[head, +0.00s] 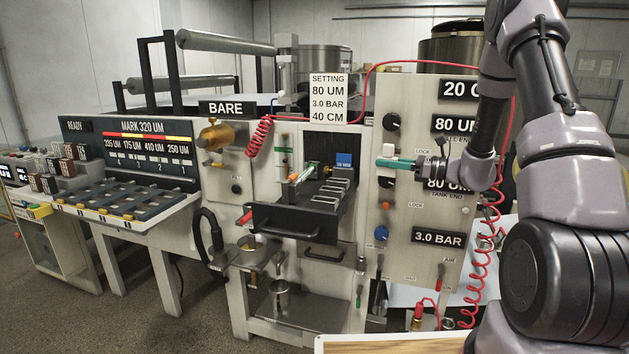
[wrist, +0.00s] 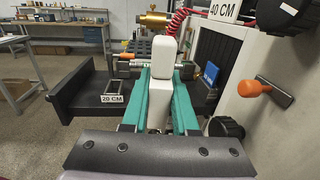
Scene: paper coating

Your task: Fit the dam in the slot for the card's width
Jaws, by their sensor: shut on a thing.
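A white piece, which looks like the dam (wrist: 158,112), stands between the teal fingers of my gripper (wrist: 160,90) in the wrist view. My gripper is shut on it. In the head view my gripper (head: 388,163) is in front of the panel, up and right of a black pulled-out tray (head: 290,219). White also shows above and below the fingers there. Pale-rimmed slots (head: 335,190) lie along the tray's right part. In the wrist view the dark tray (wrist: 95,72) has a framed opening beside a 20 CM label (wrist: 112,99). The setting card (head: 328,98) reads 80 UM, 3.0 BAR, 40 CM.
The panel (head: 415,255) carries knobs, number plates and an orange-handled lever (wrist: 262,90). Red coiled hoses (head: 260,135) hang nearby. Open floor lies at lower left.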

